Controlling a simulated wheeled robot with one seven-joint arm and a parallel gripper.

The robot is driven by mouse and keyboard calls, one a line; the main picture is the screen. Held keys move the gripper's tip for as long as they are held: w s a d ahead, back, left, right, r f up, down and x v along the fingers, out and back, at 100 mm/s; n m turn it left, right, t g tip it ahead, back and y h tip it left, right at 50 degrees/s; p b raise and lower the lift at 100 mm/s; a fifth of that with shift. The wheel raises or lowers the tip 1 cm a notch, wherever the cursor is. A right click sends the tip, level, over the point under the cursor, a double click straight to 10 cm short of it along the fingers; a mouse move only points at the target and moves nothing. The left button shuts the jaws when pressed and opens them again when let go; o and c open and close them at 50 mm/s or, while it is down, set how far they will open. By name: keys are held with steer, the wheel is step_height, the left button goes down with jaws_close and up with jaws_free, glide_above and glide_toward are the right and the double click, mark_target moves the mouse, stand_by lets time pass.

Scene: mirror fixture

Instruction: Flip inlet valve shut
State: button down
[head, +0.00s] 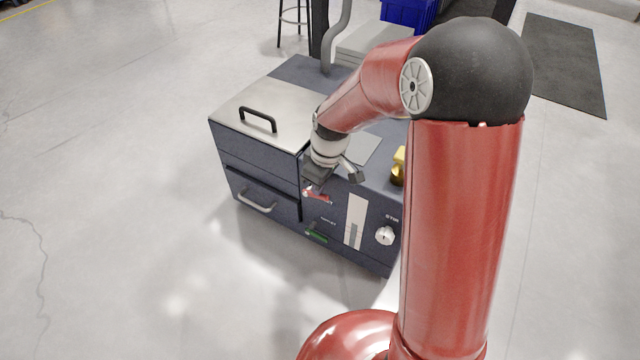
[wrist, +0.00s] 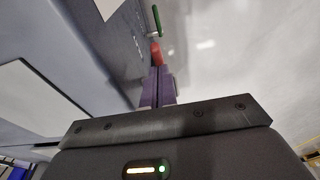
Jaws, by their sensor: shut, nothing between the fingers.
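A lever with a red handle (head: 318,197) sits on the front panel of the dark blue machine (head: 345,225), just at the tip of my gripper (head: 311,186). A green-handled lever (head: 316,237) sits lower on the same panel. The label by the levers is too small to read, so I cannot tell for sure which is the inlet valve. In the wrist view my fingers (wrist: 158,86) are shut and empty. The red handle (wrist: 156,53) shows right beyond their tips, with the green handle (wrist: 157,20) farther off. I cannot tell whether fingers and red handle touch.
Right of the levers are a pale vertical gauge strip (head: 355,220) and a round silver knob (head: 384,235). A steel lid with a black handle (head: 258,119) and a drawer handle (head: 257,202) are at left. A yellow-brass part (head: 398,166) stands on top. Floor before the panel is clear.

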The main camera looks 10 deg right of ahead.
steer(key=r+p, duration=0.2)
steer(key=r, duration=0.1)
steer(key=a+r+p, duration=0.1)
steer(key=r+p, duration=0.1)
steer(key=shift+w, duration=0.35)
steer(key=s+d+r, duration=0.3)
steer(key=s+d, duration=0.2)
steer(key=d, duration=0.2)
steer(key=shift+s+d+r, duration=0.15)
steer(key=shift+s+r, duration=0.1)
steer(key=shift+s, duration=0.05)
steer(key=shift+r, duration=0.1)
